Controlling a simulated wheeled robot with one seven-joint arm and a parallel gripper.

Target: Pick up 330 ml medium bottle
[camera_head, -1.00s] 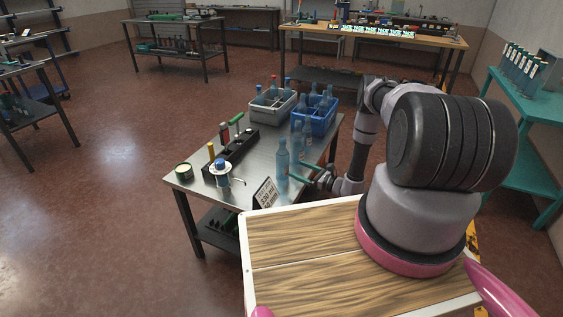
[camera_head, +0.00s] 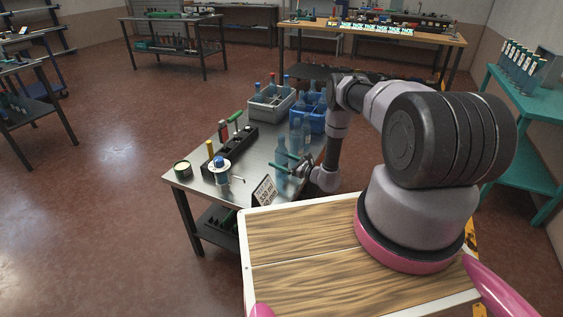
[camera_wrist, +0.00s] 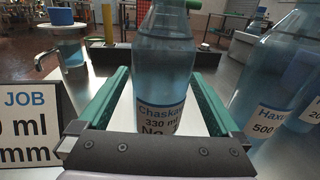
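The clear blue bottle (camera_wrist: 160,65) labelled 330 ml stands upright in the middle of the wrist view. In the head view this bottle (camera_head: 281,158) stands near the front right of the metal table, partly covered by my gripper. My gripper (camera_wrist: 158,80) has its two green fingers spread, one on each side of the bottle, with the bottle between them. It also shows in the head view (camera_head: 288,160). Small gaps seem to show beside the bottle; I cannot tell whether either finger touches it.
A larger bottle labelled 500 ml (camera_wrist: 270,75) stands close to the right finger, with another bottle behind. A job sign (camera_head: 264,190) stands at the table's front edge. A grey crate (camera_head: 272,107) and a blue crate (camera_head: 312,121) hold bottles farther back.

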